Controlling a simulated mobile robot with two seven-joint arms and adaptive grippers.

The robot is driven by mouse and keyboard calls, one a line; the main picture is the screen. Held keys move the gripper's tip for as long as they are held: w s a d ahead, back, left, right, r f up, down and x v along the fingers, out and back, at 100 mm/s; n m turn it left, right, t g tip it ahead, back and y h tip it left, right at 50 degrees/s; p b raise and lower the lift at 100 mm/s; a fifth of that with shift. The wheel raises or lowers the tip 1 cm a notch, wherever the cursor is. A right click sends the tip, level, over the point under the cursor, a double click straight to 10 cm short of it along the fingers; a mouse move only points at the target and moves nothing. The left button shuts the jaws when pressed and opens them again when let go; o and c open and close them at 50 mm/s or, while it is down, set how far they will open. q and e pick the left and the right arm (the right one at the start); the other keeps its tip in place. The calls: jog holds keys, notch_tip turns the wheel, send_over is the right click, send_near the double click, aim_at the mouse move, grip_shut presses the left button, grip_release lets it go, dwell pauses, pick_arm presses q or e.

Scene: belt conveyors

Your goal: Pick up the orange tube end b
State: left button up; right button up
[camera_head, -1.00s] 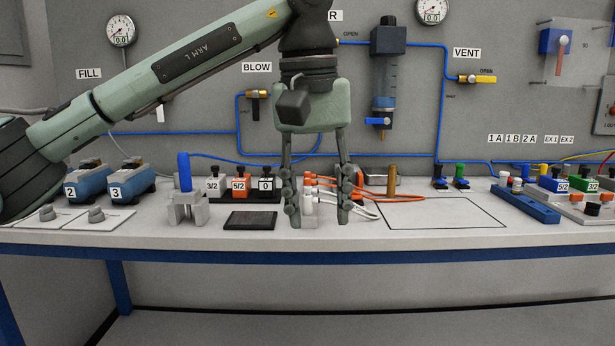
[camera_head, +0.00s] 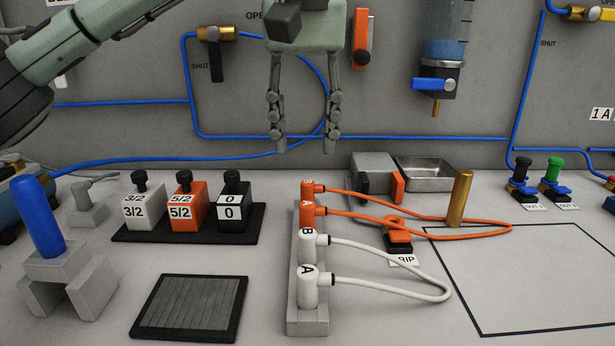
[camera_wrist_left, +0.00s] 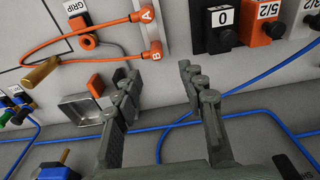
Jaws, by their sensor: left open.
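The orange tube (camera_head: 440,228) has two elbow ends in a light grey rack (camera_head: 307,322). Its end b (camera_head: 308,191) is the farthest on the rack, with orange end A (camera_head: 306,215) just nearer. End b also shows in the left wrist view (camera_wrist_left: 154,52), just past the tip of the left-hand finger. My left gripper (camera_head: 306,147) is open and empty, fingers pointing down, above end b in the head view and apart from it. It also fills the lower middle of the left wrist view (camera_wrist_left: 160,75). My right gripper is not in view.
A white tube (camera_head: 400,290) has its ends in the same rack. Numbered blocks (camera_head: 187,205) stand left of it. A brass peg (camera_head: 460,198), a metal tray (camera_head: 424,174) and a GRIP button (camera_head: 398,240) are to the right. Blue lines (camera_head: 400,137) run along the wall.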

aim_at(308, 182)
pick_arm(q)
jog(key=shift+f, duration=0.9)
jog(key=shift+s+f, duration=0.15)
jog(key=shift+f, duration=0.55)
notch_tip(308, 182, down, 4)
jog(key=shift+d+f, duration=0.15)
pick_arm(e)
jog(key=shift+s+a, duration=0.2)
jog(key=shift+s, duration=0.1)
pick_arm(q)
jog(key=c, duration=0.4)
grip_shut()
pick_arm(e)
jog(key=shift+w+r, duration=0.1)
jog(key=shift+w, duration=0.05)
